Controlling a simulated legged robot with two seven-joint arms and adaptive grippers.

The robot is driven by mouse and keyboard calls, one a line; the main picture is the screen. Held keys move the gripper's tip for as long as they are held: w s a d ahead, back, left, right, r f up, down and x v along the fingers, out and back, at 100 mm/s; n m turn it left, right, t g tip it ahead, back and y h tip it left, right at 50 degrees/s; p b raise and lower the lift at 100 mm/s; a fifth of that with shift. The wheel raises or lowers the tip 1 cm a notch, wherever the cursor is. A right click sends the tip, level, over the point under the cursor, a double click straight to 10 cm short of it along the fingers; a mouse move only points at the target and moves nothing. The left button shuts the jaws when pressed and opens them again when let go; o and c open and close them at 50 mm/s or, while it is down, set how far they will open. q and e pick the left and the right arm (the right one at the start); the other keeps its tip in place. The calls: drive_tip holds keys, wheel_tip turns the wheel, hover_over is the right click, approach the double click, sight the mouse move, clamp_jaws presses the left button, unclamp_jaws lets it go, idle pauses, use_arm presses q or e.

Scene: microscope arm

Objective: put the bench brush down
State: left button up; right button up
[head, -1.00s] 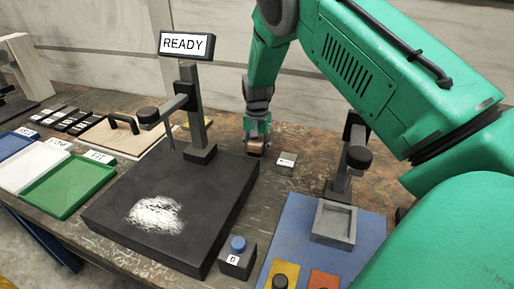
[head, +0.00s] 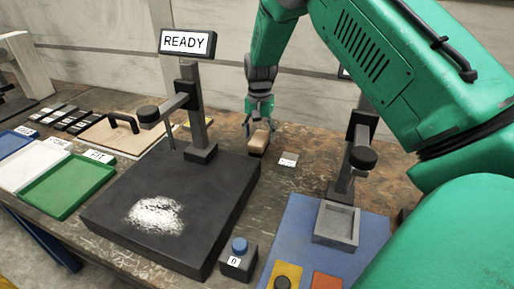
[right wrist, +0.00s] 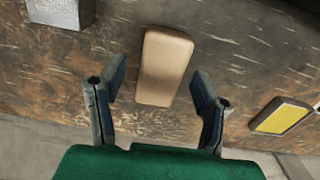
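The bench brush (head: 259,140), a tan block with a dark lower edge, lies on the table behind and right of the black slab. It also shows in the right wrist view (right wrist: 165,67), flat on the worn table top. My right gripper (head: 259,118) is above and just behind the brush. In the right wrist view my right gripper (right wrist: 158,92) has its two fingers spread wide, with a gap on both sides of the brush. It holds nothing. My left gripper is not in view.
The black slab (head: 120,205) carries a white powder patch (head: 155,214) and a post with a READY sign (head: 186,42). A small labelled plate (head: 288,159) lies right of the brush. A blue board (head: 300,225) with a grey tray stands at front right. Coloured trays (head: 65,190) are at left.

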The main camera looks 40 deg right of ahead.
sight(259, 139)
wheel_tip(259, 139, up, 9)
drive_tip(key=shift+p, duration=0.3)
drive_tip(key=shift+f, duration=0.15)
